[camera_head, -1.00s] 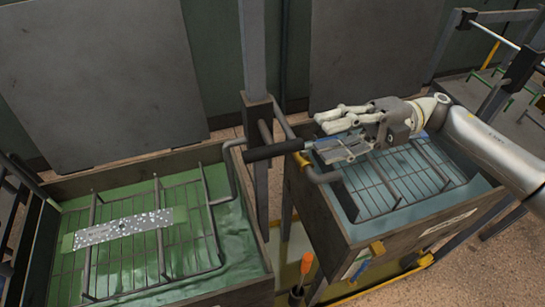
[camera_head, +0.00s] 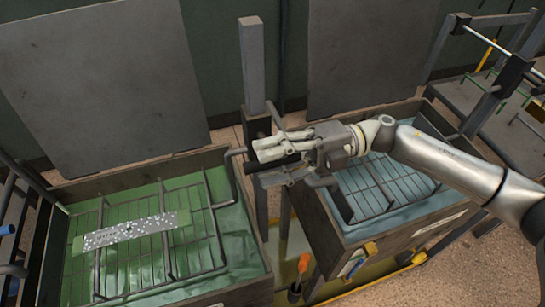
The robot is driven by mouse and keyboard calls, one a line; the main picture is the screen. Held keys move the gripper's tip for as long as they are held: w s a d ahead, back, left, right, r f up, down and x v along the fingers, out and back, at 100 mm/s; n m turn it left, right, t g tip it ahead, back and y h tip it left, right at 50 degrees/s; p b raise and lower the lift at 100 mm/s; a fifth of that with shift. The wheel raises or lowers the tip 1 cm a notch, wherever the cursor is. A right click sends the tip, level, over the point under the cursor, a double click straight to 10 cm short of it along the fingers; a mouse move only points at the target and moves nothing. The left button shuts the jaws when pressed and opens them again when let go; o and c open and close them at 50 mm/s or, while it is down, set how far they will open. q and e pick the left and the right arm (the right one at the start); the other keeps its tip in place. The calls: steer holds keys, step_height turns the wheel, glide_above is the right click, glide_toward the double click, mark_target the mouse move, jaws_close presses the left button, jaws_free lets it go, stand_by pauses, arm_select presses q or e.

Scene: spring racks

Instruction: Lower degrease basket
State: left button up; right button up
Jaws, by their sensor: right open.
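A wire basket (camera_head: 169,268) lies in the green liquid (camera_head: 232,235) of the left tank (camera_head: 45,185), with a speckled strip (camera_head: 130,230) on it. A bent grey rod (camera_head: 232,168) runs from this basket over the tank rim to the post between the tanks. My right gripper (camera_head: 262,164) is open at the dark handle (camera_head: 283,162) by the post, with fingers above and below it. The fingers hide much of the handle, and I cannot tell whether they touch it. My left gripper is not in view.
A second tank (camera_head: 420,232) with bluish liquid and a wire basket (camera_head: 385,185) stands on the right under my arm. The grey post (camera_head: 251,65) rises behind my gripper. An orange-handled tool (camera_head: 303,263) stands below, between the tanks. A rack (camera_head: 490,75) is at right.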

steer(key=shift+c, duration=0.4)
jaws_close()
steer(key=shift+f, duration=0.1)
step_height(320, 180, down, 8)
steer(key=b, duration=0.6)
steer(key=shift+f+b, duration=0.2)
steer(key=shift+b, duration=0.1)
steer(key=shift+r, duration=0.1)
steer(key=shift+o, duration=0.4)
jaws_free()
steer(key=shift+r, duration=0.1)
